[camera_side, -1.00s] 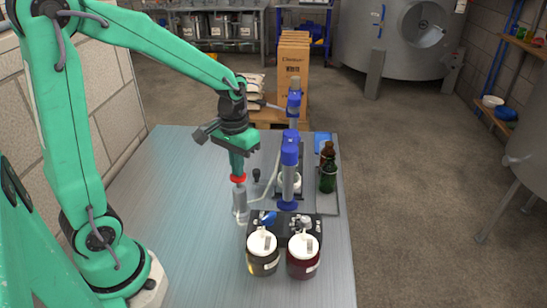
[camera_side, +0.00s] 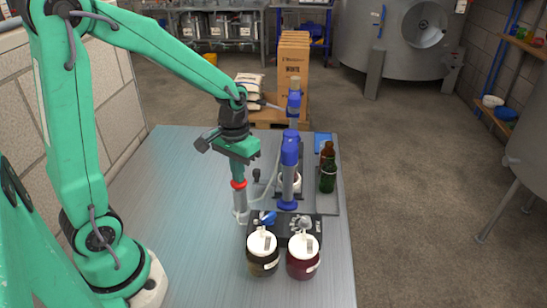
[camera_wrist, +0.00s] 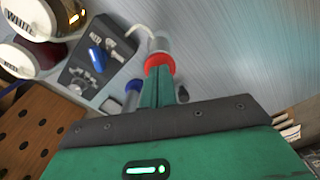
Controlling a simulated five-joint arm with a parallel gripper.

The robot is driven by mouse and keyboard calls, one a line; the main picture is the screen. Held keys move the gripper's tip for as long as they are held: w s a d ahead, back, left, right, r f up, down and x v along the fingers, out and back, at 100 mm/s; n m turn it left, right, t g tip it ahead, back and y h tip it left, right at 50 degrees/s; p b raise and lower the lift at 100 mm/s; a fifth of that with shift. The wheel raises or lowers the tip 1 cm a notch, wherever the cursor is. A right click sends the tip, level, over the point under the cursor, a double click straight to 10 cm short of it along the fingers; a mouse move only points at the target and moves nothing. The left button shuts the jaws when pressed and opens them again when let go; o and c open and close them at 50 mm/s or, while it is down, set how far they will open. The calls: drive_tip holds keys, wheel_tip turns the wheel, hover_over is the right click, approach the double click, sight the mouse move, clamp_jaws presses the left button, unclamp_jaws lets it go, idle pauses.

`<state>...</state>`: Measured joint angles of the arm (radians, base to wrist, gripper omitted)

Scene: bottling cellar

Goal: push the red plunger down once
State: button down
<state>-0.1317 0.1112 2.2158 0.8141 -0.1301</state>
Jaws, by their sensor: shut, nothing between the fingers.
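The red plunger (camera_side: 238,184) is a short red cap on top of a grey cylinder (camera_side: 241,205) left of the black control panel. Only a thin band of the red shows in the side view, close above the cylinder. My gripper (camera_side: 237,175) points straight down with its fingers shut, and its tips appear to rest on the red cap. In the wrist view the closed green fingers (camera_wrist: 158,78) reach to the red cap (camera_wrist: 159,62) and cover part of it. Nothing is held in the fingers.
Two white-lidded jars (camera_side: 262,242) stand at the front beside the panel (camera_side: 255,228) with a blue lever. A blue-topped column (camera_side: 289,150) stands to the right, with green and brown bottles (camera_side: 328,178) beyond it. The left table surface (camera_side: 180,190) is clear.

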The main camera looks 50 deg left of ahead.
idle(0.4)
drive_tip(key=shift+r, duration=1.75)
drive_tip(key=shift+r, duration=0.15)
drive_tip(key=shift+r, duration=2.4)
drive_tip(key=s+d+r+m+t, duration=0.3)
drive_tip(key=s+d+r+t, duration=0.1)
drive_tip(key=s, duration=0.6)
drive_tip(key=shift+s+d+r+t, duration=0.2)
drive_tip(key=shift+s+r+t, duration=0.15)
drive_tip(key=shift+r+t, duration=0.35)
drive_tip(key=shift+f, duration=0.15)
